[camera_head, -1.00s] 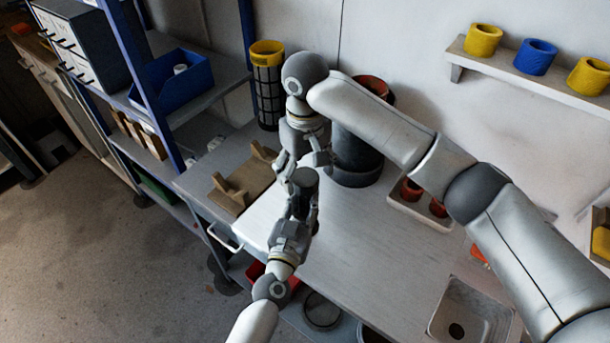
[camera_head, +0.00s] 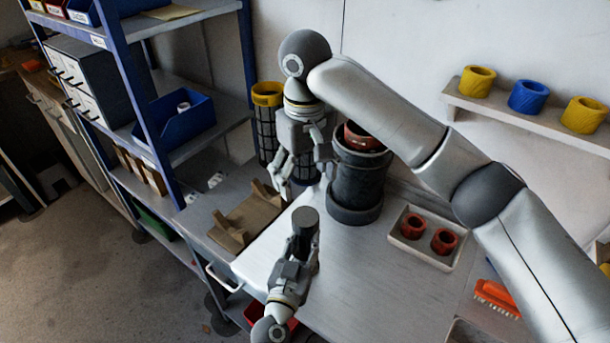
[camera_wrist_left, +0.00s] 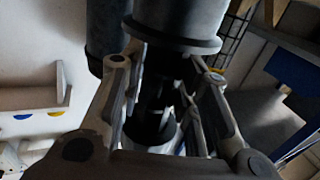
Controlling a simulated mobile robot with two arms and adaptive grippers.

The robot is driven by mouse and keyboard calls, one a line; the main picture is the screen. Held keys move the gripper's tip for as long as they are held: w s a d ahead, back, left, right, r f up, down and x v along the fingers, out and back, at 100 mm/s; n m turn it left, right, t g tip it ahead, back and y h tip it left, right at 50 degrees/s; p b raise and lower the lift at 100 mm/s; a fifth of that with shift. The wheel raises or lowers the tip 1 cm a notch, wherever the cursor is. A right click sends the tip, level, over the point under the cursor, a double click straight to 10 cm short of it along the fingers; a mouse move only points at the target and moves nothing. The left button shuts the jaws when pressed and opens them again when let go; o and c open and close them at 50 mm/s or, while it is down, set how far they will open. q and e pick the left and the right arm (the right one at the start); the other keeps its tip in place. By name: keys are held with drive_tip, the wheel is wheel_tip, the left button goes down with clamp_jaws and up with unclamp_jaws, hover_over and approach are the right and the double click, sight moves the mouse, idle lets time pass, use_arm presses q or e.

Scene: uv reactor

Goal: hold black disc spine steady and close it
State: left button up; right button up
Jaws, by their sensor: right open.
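A short dark grey cylinder (camera_head: 306,219), likely the black disc spine, stands upright in my left gripper (camera_head: 303,246) above the bench. In the left wrist view its dark body with a wide flange (camera_wrist_left: 178,38) sits between the two fingers, which appear closed on it. The lower part is partly hidden by the fingers. My right gripper (camera_head: 302,180) is open and empty, above and apart from the cylinder, fingers pointing down. Whether the spine itself is open or closed cannot be told.
A large black vessel (camera_head: 356,185) with a reddish inside stands close right of my right gripper. A white tray (camera_head: 412,252) holds two red rings. A wooden stand (camera_head: 238,230) and a mesh basket (camera_head: 266,130) are on the left. The bench middle is clear.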

use_arm(q)
drive_tip(key=o, duration=0.4)
drive_tip(key=v, duration=1.2)
idle(0.3)
